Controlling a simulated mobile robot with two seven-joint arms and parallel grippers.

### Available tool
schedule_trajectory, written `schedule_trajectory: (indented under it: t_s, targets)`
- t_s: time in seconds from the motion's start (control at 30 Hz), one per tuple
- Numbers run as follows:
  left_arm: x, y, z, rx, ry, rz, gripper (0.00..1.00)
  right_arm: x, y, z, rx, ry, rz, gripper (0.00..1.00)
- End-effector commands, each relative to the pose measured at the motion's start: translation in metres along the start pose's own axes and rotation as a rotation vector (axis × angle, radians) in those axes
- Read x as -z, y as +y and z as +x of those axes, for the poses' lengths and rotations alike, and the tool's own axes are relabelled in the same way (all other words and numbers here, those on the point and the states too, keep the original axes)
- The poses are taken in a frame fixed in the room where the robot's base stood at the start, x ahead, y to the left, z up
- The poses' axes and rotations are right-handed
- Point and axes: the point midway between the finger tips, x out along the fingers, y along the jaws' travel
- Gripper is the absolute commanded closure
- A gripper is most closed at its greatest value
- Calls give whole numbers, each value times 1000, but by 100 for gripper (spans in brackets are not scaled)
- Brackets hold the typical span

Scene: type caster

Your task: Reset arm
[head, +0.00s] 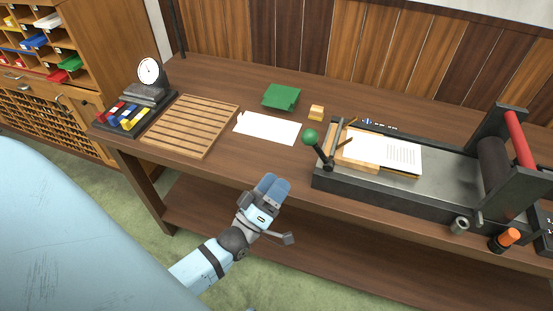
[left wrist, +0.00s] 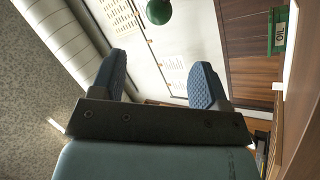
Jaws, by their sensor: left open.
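My left gripper (head: 272,186) is in front of the table's front edge in the head view, left of the press. In the left wrist view its two blue-grey fingers (left wrist: 158,84) stand apart with nothing between them. It touches no object that I can make out. My right gripper is not in view.
A dial gauge (head: 149,71) stands at the back left.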

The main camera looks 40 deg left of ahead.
Motion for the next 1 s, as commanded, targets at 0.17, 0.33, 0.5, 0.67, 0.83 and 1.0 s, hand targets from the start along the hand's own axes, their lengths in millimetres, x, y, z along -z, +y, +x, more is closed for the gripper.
schedule_trajectory:
  t_s: [0.17, 0.33, 0.5, 0.67, 0.83, 1.0]
  targets:
    - [0, 0, 0, 0, 0, 0, 31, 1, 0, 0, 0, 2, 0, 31]
    - [-1, 3, 0, 13, -25, 18, 31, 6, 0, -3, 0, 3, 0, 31]
    - [-22, 18, -12, 120, -286, 205, 31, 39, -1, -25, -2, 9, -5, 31]
    - [-49, 30, -53, 206, -672, 472, 31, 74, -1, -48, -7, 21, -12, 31]
    - [-62, 37, -97, 223, -976, 663, 31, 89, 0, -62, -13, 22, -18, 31]
    - [-67, 37, -114, 220, -1077, 722, 31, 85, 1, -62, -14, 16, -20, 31]
